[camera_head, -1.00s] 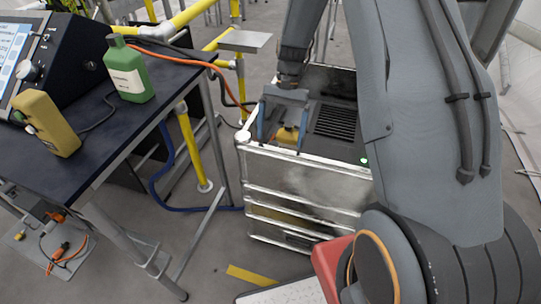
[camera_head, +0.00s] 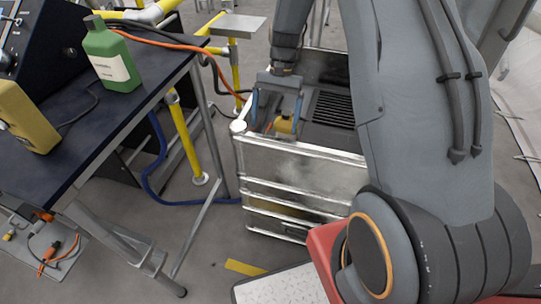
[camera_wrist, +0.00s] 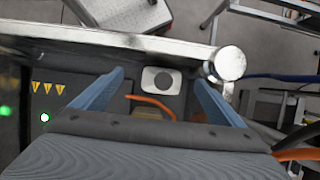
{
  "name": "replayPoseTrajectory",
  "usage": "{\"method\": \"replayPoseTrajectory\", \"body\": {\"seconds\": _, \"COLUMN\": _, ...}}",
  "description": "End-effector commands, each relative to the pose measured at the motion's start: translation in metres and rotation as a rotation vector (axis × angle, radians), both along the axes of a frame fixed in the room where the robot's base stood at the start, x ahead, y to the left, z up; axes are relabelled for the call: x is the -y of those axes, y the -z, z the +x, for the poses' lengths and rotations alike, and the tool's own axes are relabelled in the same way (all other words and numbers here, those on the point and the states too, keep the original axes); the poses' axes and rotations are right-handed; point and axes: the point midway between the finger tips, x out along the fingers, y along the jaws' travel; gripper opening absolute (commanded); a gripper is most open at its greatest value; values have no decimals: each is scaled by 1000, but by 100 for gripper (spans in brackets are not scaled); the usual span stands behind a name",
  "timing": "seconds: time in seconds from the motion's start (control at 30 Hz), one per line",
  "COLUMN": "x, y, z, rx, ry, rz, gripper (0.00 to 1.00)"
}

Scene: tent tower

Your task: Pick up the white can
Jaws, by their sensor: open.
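I cannot clearly make out a white can in either view. My gripper (camera_head: 275,124) is open, with two blue fingers reaching down inside the front left part of an open metal case (camera_head: 300,162). In the wrist view my gripper (camera_wrist: 159,78) has a pale rounded square with a dark oval (camera_wrist: 163,80) between its fingertips. I cannot tell whether this is a can top or a fitting. A small yellow thing (camera_head: 284,126) shows between the fingers in the head view. Nothing is visibly held.
A dark-topped table (camera_head: 125,108) at left holds a green bottle (camera_head: 111,55) and a yellow container (camera_head: 24,118). The case has a raised corner post (camera_head: 238,127) close to my fingers and a black grille (camera_head: 333,108) inside. Yellow rails and an orange cable run behind.

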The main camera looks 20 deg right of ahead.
Motion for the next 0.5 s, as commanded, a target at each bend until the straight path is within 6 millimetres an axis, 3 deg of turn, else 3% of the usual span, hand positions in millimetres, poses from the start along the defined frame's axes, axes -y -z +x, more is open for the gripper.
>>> {"method": "replayPoseTrajectory", "body": {"seconds": 0.5, "x": -1, "y": 68, "z": 19, "rx": 0, "ry": -2, "rz": 0, "gripper": 92}}
